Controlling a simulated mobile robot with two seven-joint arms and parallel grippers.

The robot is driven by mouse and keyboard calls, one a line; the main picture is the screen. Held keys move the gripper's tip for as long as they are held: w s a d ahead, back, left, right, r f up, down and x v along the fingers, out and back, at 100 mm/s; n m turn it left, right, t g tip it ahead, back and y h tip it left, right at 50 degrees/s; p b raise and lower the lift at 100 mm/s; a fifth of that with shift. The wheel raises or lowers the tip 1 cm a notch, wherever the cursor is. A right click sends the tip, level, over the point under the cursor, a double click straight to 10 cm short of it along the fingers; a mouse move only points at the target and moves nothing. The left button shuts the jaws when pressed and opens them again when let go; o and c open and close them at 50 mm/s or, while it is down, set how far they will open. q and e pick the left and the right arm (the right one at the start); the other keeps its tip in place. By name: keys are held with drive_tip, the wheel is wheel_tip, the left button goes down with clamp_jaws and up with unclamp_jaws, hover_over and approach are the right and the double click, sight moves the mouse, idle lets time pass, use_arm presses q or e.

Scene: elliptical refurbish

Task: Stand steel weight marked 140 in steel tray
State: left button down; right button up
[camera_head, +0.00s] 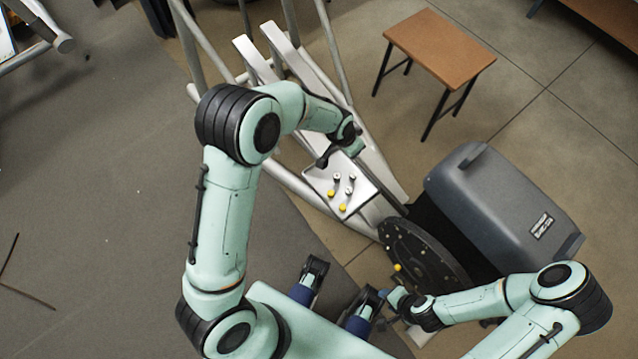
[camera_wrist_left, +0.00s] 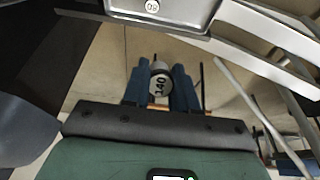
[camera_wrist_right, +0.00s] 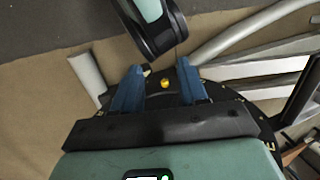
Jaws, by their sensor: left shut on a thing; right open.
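The steel weight marked 140 (camera_wrist_left: 160,84) is a small grey cylinder with dark numerals, held between the blue fingers of my left gripper (camera_wrist_left: 162,72). The pale steel tray (camera_head: 318,181) lies on the machine's frame in the head view, just below my left gripper in the picture. Its edge also shows at the top of the left wrist view (camera_wrist_left: 194,22), beyond the fingertips, so the held weight appears apart from it. The held weight is not clear in the head view. My right gripper (camera_wrist_right: 157,78) is open, with a yellow knob (camera_wrist_right: 165,84) showing between its fingers.
Several small grey and yellow pieces (camera_head: 343,208) stand in the tray. A dark round disc (camera_head: 425,262) and a grey housing (camera_head: 490,200) are to the right. Metal rails (camera_head: 310,65) run behind the tray. A brown stool (camera_head: 440,45) stands at the back.

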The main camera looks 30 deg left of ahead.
use_arm(q)
drive_tip(key=s+a+r+g+y+b, duration=0.2)
drive_tip(key=s+a+r+g+b, duration=0.2)
drive_tip(key=s+a+g+b, duration=0.25)
use_arm(e)
drive_tip(key=w+d+f+t+h+b, duration=0.1)
drive_tip(key=w+d+f+t+b, duration=0.2)
drive_tip(key=w+f, duration=0.65)
use_arm(q)
drive_tip(key=f, duration=0.6)
drive_tip(key=f+b, duration=0.1)
drive_tip(key=f, duration=0.6)
drive_tip(key=f+b, duration=0.1)
drive_tip(key=f, duration=0.5)
drive_tip(key=shift+w+a+f, duration=0.3)
drive_tip(key=shift+w, duration=0.05)
drive_tip(key=c, duration=0.9)
unclamp_jaws()
drive_tip(key=shift+r, duration=0.1)
use_arm(e)
drive_tip(key=s+d+f+g, duration=0.1)
drive_tip(key=s+f+g, duration=0.1)
drive_tip(key=s+f, duration=0.3)
drive_tip(key=shift+s+d+f+m, duration=0.25)
drive_tip(key=shift+s+m, duration=0.15)
drive_tip(key=shift+s, duration=0.3)
